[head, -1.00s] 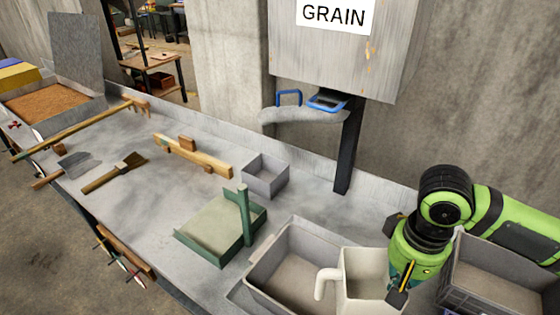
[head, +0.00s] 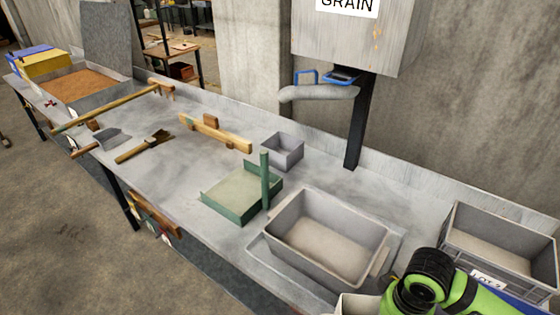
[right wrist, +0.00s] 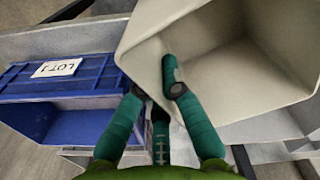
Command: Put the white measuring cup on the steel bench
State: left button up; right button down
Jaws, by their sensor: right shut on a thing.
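The white measuring cup (right wrist: 215,60) fills the upper right of the right wrist view, tilted in that picture, with its open inside showing. My right gripper (right wrist: 154,86) is shut on its wall, with one teal finger inside the cup and another outside. In the head view only a piece of the cup (head: 358,305) shows at the bottom edge, beside my green right arm; the fingers are hidden there. The steel bench (head: 175,178) runs from the upper left to the lower right. My left gripper is not in view.
A large grey tub (head: 335,268), a green tray (head: 232,206), a small grey box (head: 283,153) and wooden tools stand on the bench. A grey crate (head: 500,245) is at the right. A blue LOT 1 crate (right wrist: 60,80) is near the gripper. Bare bench lies left of the green tray.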

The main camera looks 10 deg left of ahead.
aim_at(187, 166)
jog(key=i+j, duration=0.1)
jog(key=j, duration=0.35)
jog(key=i+j, duration=0.1)
jog(key=j, duration=0.4)
jog(key=i+j+z, duration=0.1)
jog(key=j, duration=0.35)
jog(key=i+j, duration=0.1)
jog(key=j, duration=0.3)
jog(key=i+j, duration=0.15)
jog(key=j, duration=0.2)
jog(key=i+j+z, duration=0.1)
jog(key=j, duration=0.3)
jog(key=i+j, duration=0.1)
jog(key=j, duration=0.25)
jog(key=i+j+z, duration=0.1)
jog(key=j, duration=0.3)
jog(key=i+j, duration=0.35)
jog(key=i+j+z, duration=0.1)
jog(key=i+j, duration=0.25)
jog(key=j, duration=0.15)
